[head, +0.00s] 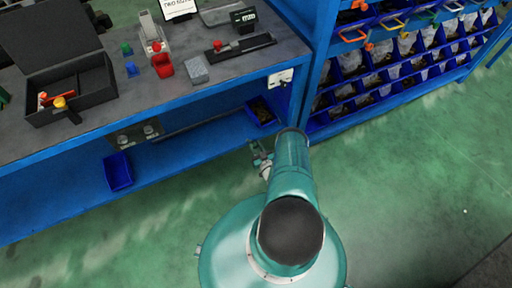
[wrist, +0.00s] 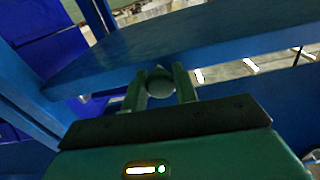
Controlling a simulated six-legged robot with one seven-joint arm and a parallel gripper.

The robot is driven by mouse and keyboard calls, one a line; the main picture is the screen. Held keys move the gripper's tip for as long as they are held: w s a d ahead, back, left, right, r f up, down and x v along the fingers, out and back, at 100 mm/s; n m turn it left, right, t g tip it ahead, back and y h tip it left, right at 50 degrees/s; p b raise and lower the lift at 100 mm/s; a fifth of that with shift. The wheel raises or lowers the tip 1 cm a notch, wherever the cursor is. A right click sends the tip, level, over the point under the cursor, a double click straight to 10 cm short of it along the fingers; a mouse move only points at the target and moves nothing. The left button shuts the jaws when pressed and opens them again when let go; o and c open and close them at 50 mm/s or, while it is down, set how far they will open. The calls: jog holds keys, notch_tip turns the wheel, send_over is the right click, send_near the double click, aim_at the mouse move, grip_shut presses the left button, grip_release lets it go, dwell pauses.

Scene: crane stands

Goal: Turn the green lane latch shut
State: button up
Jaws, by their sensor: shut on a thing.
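My gripper (head: 262,160) shows in the head view just left of my teal arm, in front of the right end of the workbench. In the wrist view its two dark green fingers (wrist: 160,92) are shut on a rounded grey-green piece (wrist: 160,88). I cannot tell whether this piece is the green lane latch. Its lower part is hidden by the gripper body.
The blue workbench (head: 190,95) fills the left, with an open black case (head: 98,90) and small red, blue and green items. A rack of blue bins (head: 350,93) stands at right. Blue beams (wrist: 215,40) lie close ahead in the wrist view. Green floor is clear at right.

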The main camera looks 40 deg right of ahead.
jog(key=m, duration=0.3)
jog(key=shift+w+r+m, duration=0.1)
jog(key=shift+w+m, duration=0.05)
jog(key=shift+m, duration=2.05)
jog(key=o, duration=1)
jog(key=shift+c, duration=0.2)
jog(key=shift+a, duration=0.1)
